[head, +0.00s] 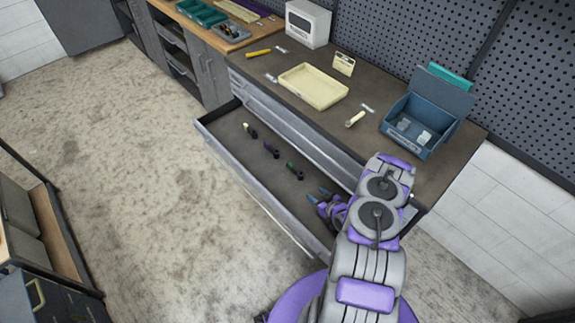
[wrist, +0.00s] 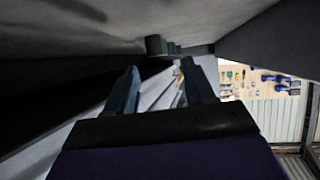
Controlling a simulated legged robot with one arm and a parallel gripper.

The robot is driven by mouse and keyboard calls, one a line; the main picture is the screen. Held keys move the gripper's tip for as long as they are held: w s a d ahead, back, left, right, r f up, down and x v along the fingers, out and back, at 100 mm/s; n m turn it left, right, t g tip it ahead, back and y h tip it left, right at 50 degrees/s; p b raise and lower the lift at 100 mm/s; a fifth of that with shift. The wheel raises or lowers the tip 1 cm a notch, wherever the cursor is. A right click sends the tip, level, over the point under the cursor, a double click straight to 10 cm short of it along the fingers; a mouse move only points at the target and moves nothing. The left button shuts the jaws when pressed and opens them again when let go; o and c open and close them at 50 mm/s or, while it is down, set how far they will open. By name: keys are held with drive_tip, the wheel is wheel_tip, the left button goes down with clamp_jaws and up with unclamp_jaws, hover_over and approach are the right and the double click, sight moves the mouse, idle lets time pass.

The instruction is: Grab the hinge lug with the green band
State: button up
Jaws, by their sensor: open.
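Several small dark hinge lugs lie in a spaced row inside the open drawer (head: 225,130). The one nearest my gripper shows a small green patch, so it looks like the green-banded lug (head: 294,170). The middle lug (head: 271,150) looks purplish, and the far lug (head: 250,130) has a pale end. My gripper (head: 318,194) is open and empty at the drawer's right end, to the right of the green-banded lug and apart from it.
The drawer's walls flank my gripper closely. The worktop (head: 375,105) above carries a cream tray (head: 313,87), a blue open bin (head: 428,112), a white box (head: 307,23) and small tools. A perforated wall panel (head: 420,30) stands behind. The floor (head: 130,180) at left is clear.

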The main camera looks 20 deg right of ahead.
drive_tip(key=w, duration=0.2)
drive_tip(key=w+b, duration=0.1)
drive_tip(key=w+d, duration=0.1)
drive_tip(key=w, duration=0.1)
drive_tip(key=shift+w+d+f+b, duration=0.1)
drive_tip(key=shift+w+f+b, duration=0.2)
drive_tip(key=b, duration=0.1)
approach(296, 170)
drive_tip(key=shift+x, duration=1.2)
drive_tip(key=shift+w+f, duration=0.15)
drive_tip(key=shift+w, duration=0.15)
drive_tip(key=x, duration=0.1)
drive_tip(key=b+x, duration=0.1)
drive_tip(key=x, duration=0.3)
drive_tip(key=shift+w+d+f+b, duration=0.15)
drive_tip(key=shift+d+b, duration=0.15)
drive_tip(key=shift+b, duration=0.1)
drive_tip(key=shift+w+a, duration=0.15)
drive_tip(key=shift+a, duration=0.3)
drive_tip(key=shift+d, duration=0.45)
drive_tip(key=c, duration=0.5)
drive_tip(key=shift+a, duration=0.1)
drive_tip(key=c, duration=0.3)
drive_tip(key=shift+a, duration=0.2)
clamp_jaws()
